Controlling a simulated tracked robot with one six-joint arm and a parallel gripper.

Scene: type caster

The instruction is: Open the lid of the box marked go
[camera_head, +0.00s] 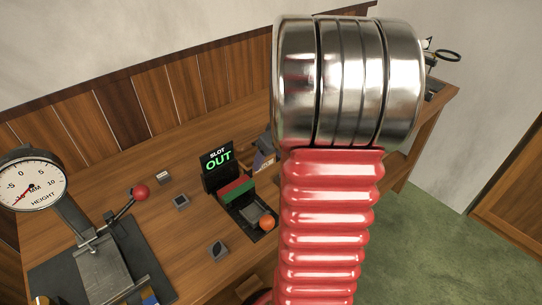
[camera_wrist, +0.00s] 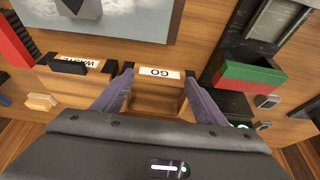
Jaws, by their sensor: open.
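The box marked GO (camera_wrist: 155,98) is wooden and shows in the middle of the wrist view. Its white GO label (camera_wrist: 158,73) appears upside down. My gripper (camera_wrist: 158,77) is open, with one grey finger on each side of the label and box. I cannot tell whether the fingers touch it. Whether the lid is raised or closed is unclear from this angle.
A WASTE-labelled box (camera_wrist: 98,82) stands left of the GO box in the wrist view. A green and red block (camera_wrist: 250,75) is to the right. The head view shows a height gauge (camera_head: 33,180), a red-knobbed lever (camera_head: 140,192), an OUT sign (camera_head: 217,159) and an orange ball (camera_head: 267,222).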

